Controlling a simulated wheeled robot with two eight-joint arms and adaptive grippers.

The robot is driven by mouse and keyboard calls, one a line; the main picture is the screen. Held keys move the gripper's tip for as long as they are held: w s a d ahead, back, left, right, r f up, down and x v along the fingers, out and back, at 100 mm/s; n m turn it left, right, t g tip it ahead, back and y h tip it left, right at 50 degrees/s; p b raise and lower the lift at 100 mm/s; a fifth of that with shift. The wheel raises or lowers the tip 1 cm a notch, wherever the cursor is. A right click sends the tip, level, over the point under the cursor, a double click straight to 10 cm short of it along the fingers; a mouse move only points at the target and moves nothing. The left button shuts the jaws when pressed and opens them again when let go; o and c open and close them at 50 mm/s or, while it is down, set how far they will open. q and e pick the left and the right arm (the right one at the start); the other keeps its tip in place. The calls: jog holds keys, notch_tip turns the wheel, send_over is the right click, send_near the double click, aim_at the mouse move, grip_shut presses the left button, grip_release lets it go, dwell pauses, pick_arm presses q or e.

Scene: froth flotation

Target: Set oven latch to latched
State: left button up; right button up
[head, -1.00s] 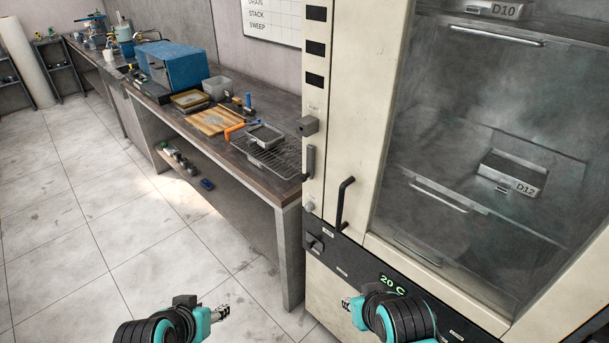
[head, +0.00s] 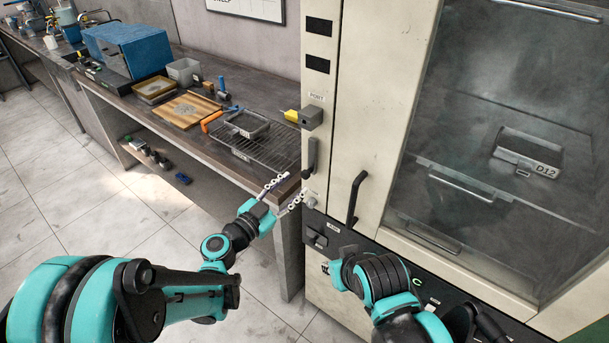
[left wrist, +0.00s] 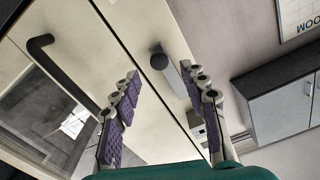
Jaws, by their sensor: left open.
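The oven (head: 385,110) is a tall cream cabinet with a glass door. Its latch (head: 311,155), a dark upright lever, sits on the narrow left frame, left of the black door handle (head: 355,198). My left gripper (head: 284,192) is open and empty, below and left of the latch, by the table's corner. In the left wrist view the latch (left wrist: 158,59) shows a dark round end and a grey bar. It appears between the spread fingers (left wrist: 162,76), beyond their tips, with no contact visible. My right arm is low in front of the oven; its fingers cannot be made out.
A grey block with a yellow part (head: 311,117) juts out above the latch, and a small knob (head: 309,197) below it. The workbench (head: 262,195) stands close on the left, with a wire rack (head: 265,150) near its edge. Open floor (head: 110,215) lies left of the bench.

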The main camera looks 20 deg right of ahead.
aim_at(304, 175)
pick_arm(q)
jog(key=b+x, duration=0.1)
jog(key=x, duration=0.5)
jog(key=shift+w+d, duration=0.1)
jog(key=shift+d, duration=0.1)
grip_shut()
